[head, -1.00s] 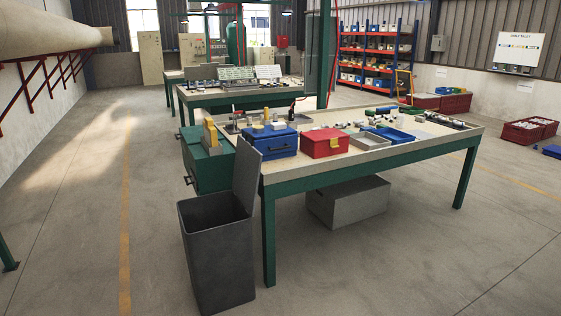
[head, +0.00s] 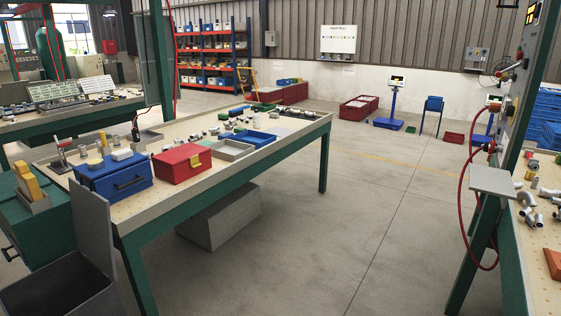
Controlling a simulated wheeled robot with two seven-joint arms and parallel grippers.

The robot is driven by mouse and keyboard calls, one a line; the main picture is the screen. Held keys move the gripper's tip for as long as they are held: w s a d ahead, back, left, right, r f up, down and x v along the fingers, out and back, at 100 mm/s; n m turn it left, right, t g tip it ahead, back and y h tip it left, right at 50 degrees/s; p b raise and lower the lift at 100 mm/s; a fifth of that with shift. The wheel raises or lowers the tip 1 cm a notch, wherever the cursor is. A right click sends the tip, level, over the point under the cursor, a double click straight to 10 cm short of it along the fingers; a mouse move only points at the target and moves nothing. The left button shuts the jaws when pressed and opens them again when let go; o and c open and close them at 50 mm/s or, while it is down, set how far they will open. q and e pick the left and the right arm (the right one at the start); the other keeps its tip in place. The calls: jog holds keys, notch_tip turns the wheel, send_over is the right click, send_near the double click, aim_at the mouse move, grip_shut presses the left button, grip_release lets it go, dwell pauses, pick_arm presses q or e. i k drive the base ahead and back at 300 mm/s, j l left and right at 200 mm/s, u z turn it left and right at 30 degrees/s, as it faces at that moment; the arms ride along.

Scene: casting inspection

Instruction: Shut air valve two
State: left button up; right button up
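No valve that I can tell is air valve two shows clearly. A tall grey panel (head: 521,85) stands at the right edge with small fittings on its side. A red hose (head: 462,200) hangs in a loop from the fittings. Small red and dark fittings (head: 491,147) sit low on the panel, and a gauge-like fitting (head: 494,101) sits above them. They are too small to tell open from shut. Neither of my grippers is in view.
A green-legged workbench (head: 225,165) with a blue box (head: 113,177) and a red box (head: 181,162) stands at left. A grey bin (head: 75,285) is at its near corner. A second bench (head: 545,245) with pipe fittings is at right. The floor between is clear.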

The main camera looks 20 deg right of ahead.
aim_at(492, 146)
jog(key=i+z, duration=0.15)
jog(key=z, duration=0.25)
jog(key=i+j+z, duration=0.15)
jog(key=z, duration=0.25)
jog(key=i+j+z, duration=0.15)
jog(key=z, duration=0.25)
jog(key=i+j+z, duration=0.15)
jog(key=z, duration=0.25)
jog(key=i+j+z, duration=0.25)
jog(key=j+z, duration=0.3)
